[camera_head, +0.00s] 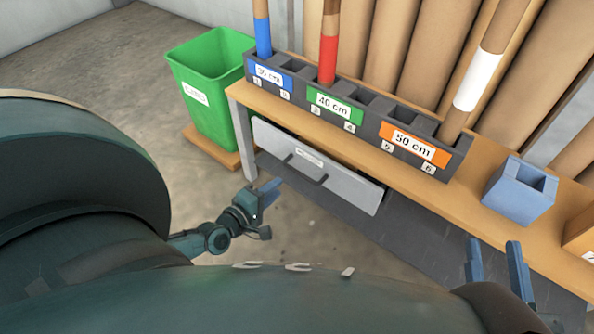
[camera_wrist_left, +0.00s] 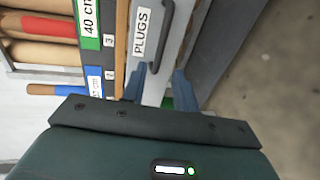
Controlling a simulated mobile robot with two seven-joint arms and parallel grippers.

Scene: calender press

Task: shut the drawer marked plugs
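The grey drawer front (camera_head: 350,187) is under the bench top. Its handle (camera_head: 306,170) faces outward. In the left wrist view the drawer front (camera_wrist_left: 146,70) carries a PLUGS label (camera_wrist_left: 140,32) beside the dark handle (camera_wrist_left: 168,28). I cannot tell how far the drawer stands out. My left gripper (camera_head: 272,205) is in front of the drawer's left part, below the handle in the head view. Its two blue fingers (camera_wrist_left: 160,76) are apart, with nothing seen held. My right gripper (camera_head: 492,248) is open and empty at the lower right.
The wooden bench (camera_head: 245,97) bears a dark rack (camera_head: 375,125) with upright tubes and a blue block-shaped holder (camera_head: 515,198). A green bin (camera_head: 205,110) stands left of the bench. A dark lower shelf (camera_head: 420,255) lies under the drawer.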

